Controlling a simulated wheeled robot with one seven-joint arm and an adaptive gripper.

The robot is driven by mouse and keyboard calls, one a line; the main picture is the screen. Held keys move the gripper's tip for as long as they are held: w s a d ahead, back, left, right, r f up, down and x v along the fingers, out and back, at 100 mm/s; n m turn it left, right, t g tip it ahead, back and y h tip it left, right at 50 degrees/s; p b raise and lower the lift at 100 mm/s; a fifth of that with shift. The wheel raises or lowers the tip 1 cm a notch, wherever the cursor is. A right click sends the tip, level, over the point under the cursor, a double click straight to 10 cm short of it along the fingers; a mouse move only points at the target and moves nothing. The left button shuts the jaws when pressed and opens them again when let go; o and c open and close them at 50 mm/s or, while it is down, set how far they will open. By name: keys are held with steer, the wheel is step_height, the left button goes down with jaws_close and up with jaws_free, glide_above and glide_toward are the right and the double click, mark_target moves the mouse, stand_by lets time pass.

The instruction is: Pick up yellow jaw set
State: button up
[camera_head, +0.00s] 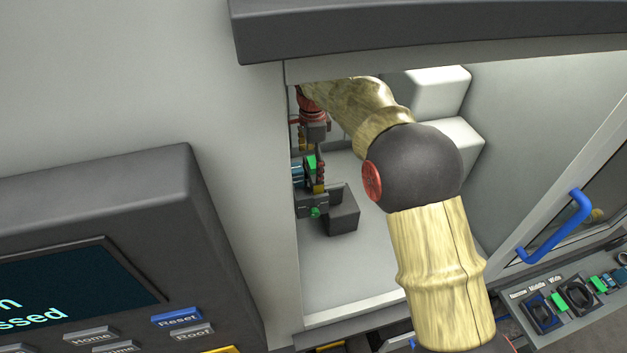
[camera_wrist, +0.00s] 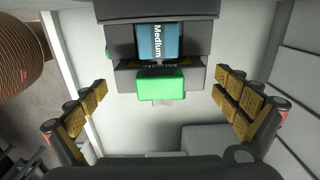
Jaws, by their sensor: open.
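No jaw set that is clearly yellow can be made out in either view. My gripper (camera_wrist: 161,82) is open, with its tan-padded fingers spread on either side of a dark grey fixture (camera_wrist: 127,78). The fixture holds a blue block (camera_wrist: 158,41) labelled "Medium" and a green block (camera_wrist: 161,85). In the head view my gripper (camera_head: 313,170) is inside the machine at the fixture (camera_head: 341,211), partly hidden by the opening's left edge.
My arm enters through the machine opening. An open door with a blue handle (camera_head: 556,228) stands right. A labelled tray (camera_head: 541,311) with green and blue parts lies lower right. A control panel (camera_head: 100,210) stands left. White blocks (camera_head: 440,90) sit at the back of the enclosure.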

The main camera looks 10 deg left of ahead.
step_height(320, 180, down, 3)
steer(key=shift+f, duration=0.1)
steer(key=c, duration=0.3)
steer(key=c, duration=1.1)
